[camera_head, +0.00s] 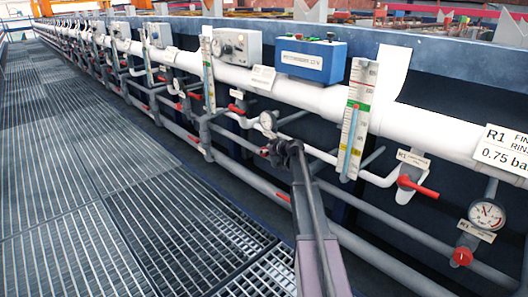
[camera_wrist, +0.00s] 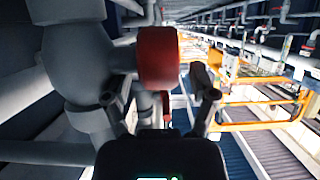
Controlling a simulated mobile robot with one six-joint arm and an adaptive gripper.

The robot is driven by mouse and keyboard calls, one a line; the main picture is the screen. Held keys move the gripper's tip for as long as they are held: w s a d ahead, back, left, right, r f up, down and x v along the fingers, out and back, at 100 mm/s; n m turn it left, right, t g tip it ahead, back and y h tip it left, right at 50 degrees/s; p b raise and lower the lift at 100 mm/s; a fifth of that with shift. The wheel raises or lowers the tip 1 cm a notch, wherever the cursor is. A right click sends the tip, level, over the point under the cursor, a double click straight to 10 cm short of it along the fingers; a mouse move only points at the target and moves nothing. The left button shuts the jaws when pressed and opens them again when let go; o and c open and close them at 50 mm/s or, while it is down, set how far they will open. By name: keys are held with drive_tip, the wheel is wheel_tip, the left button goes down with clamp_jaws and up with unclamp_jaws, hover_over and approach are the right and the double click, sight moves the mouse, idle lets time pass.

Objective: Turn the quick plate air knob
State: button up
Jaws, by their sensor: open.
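A red round knob (camera_wrist: 158,57) on a grey valve body shows large in the wrist view, just beyond my gripper (camera_wrist: 160,97). The two dark fingers are spread apart, one on each side below the knob, with nothing seen between them but background. I cannot tell whether they touch it. In the head view my gripper (camera_head: 284,152) is at the pipes below a gauge, with a small red part (camera_head: 264,151) at its left. I cannot read a quick plate label, so I cannot tell if this is that knob.
Another red knob (camera_head: 462,256) sits under a round gauge (camera_head: 487,214) at the right. A red-handled valve (camera_head: 417,187), a level scale (camera_head: 356,120) and a blue box (camera_head: 310,60) are near the white pipe. Grey pipes run close around my gripper. The grating floor (camera_head: 90,190) is clear.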

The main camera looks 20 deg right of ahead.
clamp_jaws()
idle(0.3)
drive_tip(key=shift+f+b, duration=0.15)
drive_tip(key=shift+b, duration=0.3)
drive_tip(key=shift+f+t+b, duration=0.1)
drive_tip(key=shift+t+b, duration=0.5)
drive_tip(key=shift+b, duration=0.15)
drive_tip(key=shift+s+t+y+b, duration=0.15)
drive_tip(key=shift+t+y+b, duration=0.3)
drive_tip(key=shift+b, duration=0.5)
drive_tip(key=shift+t, duration=0.25)
drive_tip(key=shift+r+b, duration=0.25)
drive_tip(key=shift+b, duration=0.1)
